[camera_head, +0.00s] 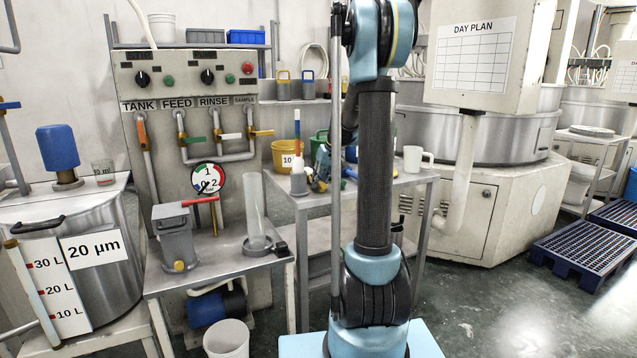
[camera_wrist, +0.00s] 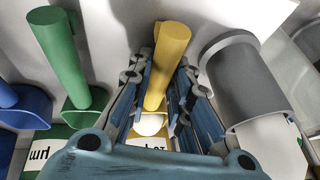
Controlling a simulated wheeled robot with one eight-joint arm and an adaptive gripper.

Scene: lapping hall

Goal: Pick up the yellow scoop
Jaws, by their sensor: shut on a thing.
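The yellow scoop (camera_wrist: 171,50) shows in the middle of the wrist view, its round handle running up between my fingers. My gripper (camera_wrist: 160,90) is shut on this handle, with a blue-grey finger on each side. The scoop's lower end is partly hidden by my fingers, and a white rounded patch shows there. In the head view my gripper (camera_head: 321,172) is small and partly behind my arm, over the back bench. I cannot make out the yellow scoop in that view.
A green scoop (camera_wrist: 62,50) and a blue scoop (camera_wrist: 22,105) stand left of my gripper in the wrist view. A grey cylinder (camera_wrist: 245,75) is close on the right. In the head view a yellow bucket (camera_head: 284,154) and a white mug (camera_head: 413,158) stand on the bench.

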